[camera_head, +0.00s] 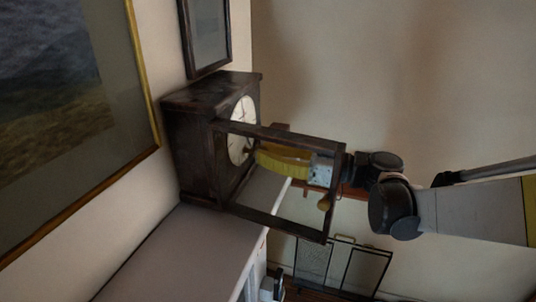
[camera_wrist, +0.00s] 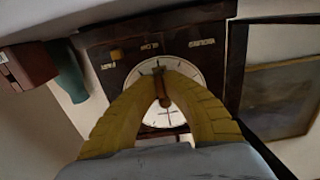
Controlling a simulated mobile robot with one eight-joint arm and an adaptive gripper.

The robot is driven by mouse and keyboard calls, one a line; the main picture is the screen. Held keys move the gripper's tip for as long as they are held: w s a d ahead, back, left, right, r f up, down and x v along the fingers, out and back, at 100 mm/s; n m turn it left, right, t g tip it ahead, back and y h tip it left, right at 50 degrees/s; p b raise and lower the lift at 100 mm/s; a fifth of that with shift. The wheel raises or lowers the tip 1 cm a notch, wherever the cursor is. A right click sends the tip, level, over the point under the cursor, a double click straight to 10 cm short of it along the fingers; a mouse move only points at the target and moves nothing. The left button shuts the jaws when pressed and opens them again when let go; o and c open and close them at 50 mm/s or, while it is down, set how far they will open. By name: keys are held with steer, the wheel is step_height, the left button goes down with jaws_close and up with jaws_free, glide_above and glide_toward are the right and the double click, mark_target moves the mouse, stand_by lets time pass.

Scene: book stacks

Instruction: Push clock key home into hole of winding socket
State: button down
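The dark wooden clock (camera_head: 192,150) stands on a pale shelf, its white dial (camera_head: 236,125) facing right. The dial also shows in the wrist view (camera_wrist: 203,75), behind my fingers. My gripper (camera_head: 260,157) reaches through the open glazed door's frame to the dial. In the wrist view its yellow fingers (camera_wrist: 165,66) converge around a small brown clock key (camera_wrist: 163,92), which appears gripped between the tips and points at the dial. The winding socket is hidden behind the key and fingertips; I cannot tell how far the key is in it.
The clock's open dark door (camera_head: 283,226) surrounds my wrist closely. The shelf (camera_head: 180,252) is clear in front of the clock. In the wrist view a brown box (camera_wrist: 28,64) and a teal vase (camera_wrist: 68,72) stand at the left. A framed picture (camera_wrist: 285,100) hangs at the right.

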steer(key=shift+a, duration=0.1)
steer(key=c, duration=1.5)
jaws_free()
steer(key=shift+c, duration=0.2)
steer(key=v, duration=1.2)
